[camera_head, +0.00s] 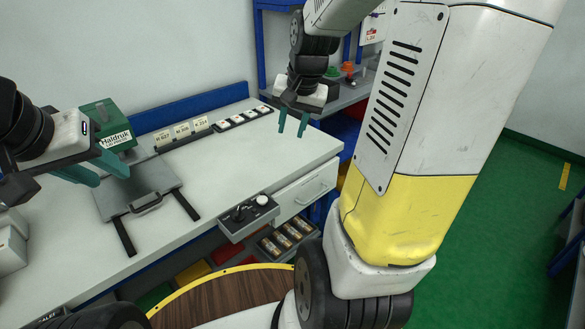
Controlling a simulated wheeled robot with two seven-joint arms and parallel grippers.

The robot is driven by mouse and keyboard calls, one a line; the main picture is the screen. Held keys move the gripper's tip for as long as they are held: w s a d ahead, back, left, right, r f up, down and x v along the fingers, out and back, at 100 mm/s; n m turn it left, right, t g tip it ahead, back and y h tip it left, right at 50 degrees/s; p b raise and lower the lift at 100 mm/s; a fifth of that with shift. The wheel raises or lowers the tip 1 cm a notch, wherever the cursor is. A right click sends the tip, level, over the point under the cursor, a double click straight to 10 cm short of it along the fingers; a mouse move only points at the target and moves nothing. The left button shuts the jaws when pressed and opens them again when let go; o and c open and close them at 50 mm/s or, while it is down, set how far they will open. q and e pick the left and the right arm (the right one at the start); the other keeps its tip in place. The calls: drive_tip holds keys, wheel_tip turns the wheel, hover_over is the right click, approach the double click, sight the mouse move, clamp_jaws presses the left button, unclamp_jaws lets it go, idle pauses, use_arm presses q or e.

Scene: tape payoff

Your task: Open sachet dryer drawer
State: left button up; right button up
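A white drawer front (306,189) with a bar handle sits under the right end of the white worktop; it looks shut. No label on it can be read, so I cannot tell whether it is the sachet dryer drawer. My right gripper (292,123) is open and empty, fingers pointing down, above the worktop's right end and apart from the drawer handle. My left gripper (97,169) is at the left, by a green box marked Haldruk (107,122); its two teal fingers are apart and I see nothing between them.
A grey plate with a handle (137,186) lies on the worktop (225,175). Label cards (182,130) stand behind. A tray of several small items (287,238) is below.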

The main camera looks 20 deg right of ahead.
drive_tip(key=w+d+f+m+g, duration=0.1)
drive_tip(key=w+d+f+m, duration=0.2)
drive_tip(key=w+d+f, duration=0.4)
drive_tip(key=m+g, duration=0.1)
drive_tip(key=m, duration=0.4)
approach(317, 195)
drive_tip(key=f, duration=0.2)
drive_tip(key=w+f, duration=0.1)
drive_tip(key=f, duration=0.4)
drive_tip(key=shift+w+a+f, duration=0.1)
drive_tip(key=shift+w+f, duration=0.2)
drive_tip(key=shift+w, duration=0.05)
drive_tip(key=shift+c, duration=0.2)
clamp_jaws()
